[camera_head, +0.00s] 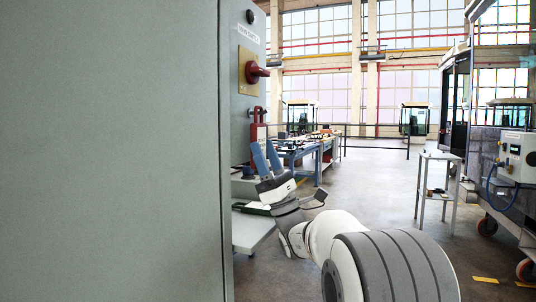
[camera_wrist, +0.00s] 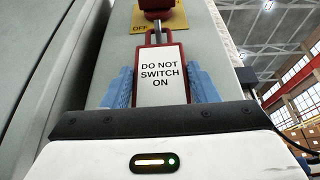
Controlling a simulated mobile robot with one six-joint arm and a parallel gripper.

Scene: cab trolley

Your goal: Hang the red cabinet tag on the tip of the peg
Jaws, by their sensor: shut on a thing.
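In the head view the tag (camera_head: 258,131) is beside the cabinet's narrow face, below the red switch handle (camera_head: 257,72). My gripper (camera_head: 265,150) reaches it from below. In the wrist view the shackle top meets the outline of the red switch part (camera_wrist: 157,6); I cannot tell if they touch. I cannot make out the peg's tip.
The grey cabinet (camera_head: 110,150) fills the left of the head view, close to my arm. A workbench (camera_head: 303,150) with items stands behind. A small side table (camera_head: 437,185) and a large machine (camera_head: 500,140) are on the right. Open floor (camera_head: 375,185) lies between.

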